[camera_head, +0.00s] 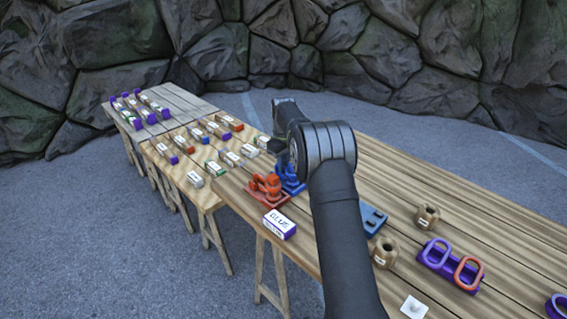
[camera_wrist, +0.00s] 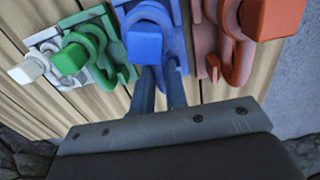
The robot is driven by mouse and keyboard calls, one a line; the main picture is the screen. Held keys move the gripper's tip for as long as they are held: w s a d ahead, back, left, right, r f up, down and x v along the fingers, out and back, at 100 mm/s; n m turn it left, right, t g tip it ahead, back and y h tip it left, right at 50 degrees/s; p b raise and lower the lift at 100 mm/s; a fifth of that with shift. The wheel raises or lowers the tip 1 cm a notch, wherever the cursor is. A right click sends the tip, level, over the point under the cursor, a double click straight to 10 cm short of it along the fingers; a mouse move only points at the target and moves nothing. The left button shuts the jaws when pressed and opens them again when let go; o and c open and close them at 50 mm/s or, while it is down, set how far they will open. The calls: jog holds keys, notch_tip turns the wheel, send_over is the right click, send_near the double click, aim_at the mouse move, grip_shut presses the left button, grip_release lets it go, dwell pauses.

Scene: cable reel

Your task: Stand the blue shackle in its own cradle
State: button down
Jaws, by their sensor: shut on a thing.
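The blue shackle (camera_wrist: 148,38) is between the fingers of my gripper (camera_wrist: 160,88) in the wrist view, which is shut on it. It is over or in the blue cradle (camera_wrist: 180,45); whether it rests there I cannot tell. In the head view my gripper (camera_head: 284,158) is partly hidden by my arm, and blue parts (camera_head: 290,180) show just below it.
An orange-red shackle (camera_head: 266,184) stands close beside in a red cradle. Green (camera_wrist: 80,52) and white (camera_wrist: 32,68) shackles stand on the other side. A box marked BLUE (camera_head: 279,225) lies at the table's front edge. A purple holder (camera_head: 448,267) carries oval links.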

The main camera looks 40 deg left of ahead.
jog(key=shift+f, duration=0.3)
dwell(0.4)
jog(key=c, duration=1.4)
grip_release()
jog(key=shift+o, duration=0.2)
jog(key=shift+f, duration=0.1)
notch_tip(320, 180, up, 18)
jog(key=shift+f, duration=0.25)
notch_tip(320, 180, down, 18)
jog(key=shift+r, duration=0.25)
jog(key=shift+r, duration=0.1)
